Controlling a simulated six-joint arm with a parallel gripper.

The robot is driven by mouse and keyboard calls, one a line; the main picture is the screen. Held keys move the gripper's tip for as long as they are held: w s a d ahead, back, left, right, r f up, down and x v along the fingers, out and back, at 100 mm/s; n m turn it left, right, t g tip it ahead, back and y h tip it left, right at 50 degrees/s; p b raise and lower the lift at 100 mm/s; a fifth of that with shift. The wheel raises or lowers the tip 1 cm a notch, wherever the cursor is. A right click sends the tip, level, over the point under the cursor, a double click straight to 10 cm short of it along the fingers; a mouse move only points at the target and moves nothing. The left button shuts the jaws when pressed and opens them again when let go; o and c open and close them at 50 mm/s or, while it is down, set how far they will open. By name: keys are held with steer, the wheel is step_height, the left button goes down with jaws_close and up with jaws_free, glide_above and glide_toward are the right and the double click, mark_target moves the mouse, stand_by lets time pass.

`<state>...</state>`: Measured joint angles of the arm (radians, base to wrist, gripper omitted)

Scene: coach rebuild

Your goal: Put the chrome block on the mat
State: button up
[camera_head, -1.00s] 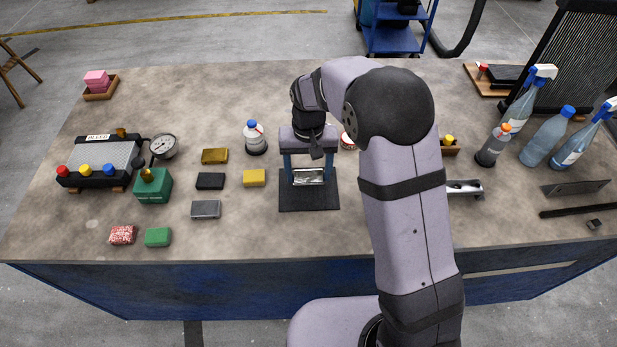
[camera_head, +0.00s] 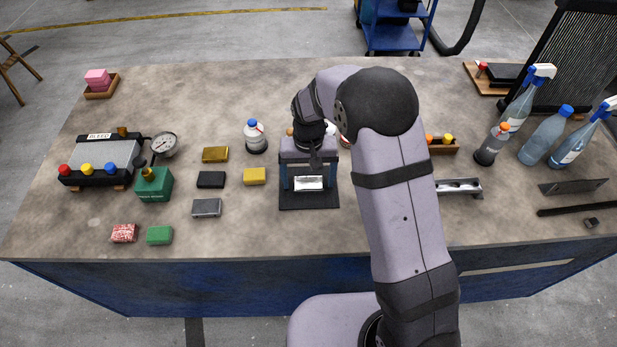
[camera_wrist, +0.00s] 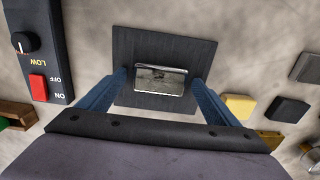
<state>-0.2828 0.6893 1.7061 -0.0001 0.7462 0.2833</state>
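The chrome block (camera_head: 309,183) is a small shiny bar lying flat on the dark square mat (camera_head: 309,202), near its middle. In the wrist view the block (camera_wrist: 160,78) reflects its surroundings, and bare mat (camera_wrist: 160,43) shows around it. My gripper (camera_head: 309,184) is above the mat with its blue fingers pointing down. In the wrist view my gripper (camera_wrist: 160,80) has one finger on each side of the block, with a visible gap between each finger and the block. It is open and holds nothing. The exact height of the fingertips over the mat is hard to tell.
A yellow block (camera_head: 254,176), a black block (camera_head: 211,180), a brass block (camera_head: 215,154) and a grey block (camera_head: 207,208) lie left of the mat. A white bottle (camera_head: 256,137) stands behind them. A grey holder (camera_head: 459,187) lies to the right.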

mark_target(309, 184)
step_height(309, 184, up, 12)
steer(key=b, duration=0.2)
steer(key=shift+r+b, duration=0.2)
steer(key=shift+b, duration=0.1)
stand_by(0.3)
stand_by(0.3)
steer(key=s+d+r+m+p, duration=0.15)
steer(key=s+d+p, duration=0.3)
steer(key=s, duration=0.85)
steer(key=s+d+f+n+b, duration=0.1)
steer(key=s+d+f+b, duration=0.3)
steer(key=s+d+f, duration=0.4)
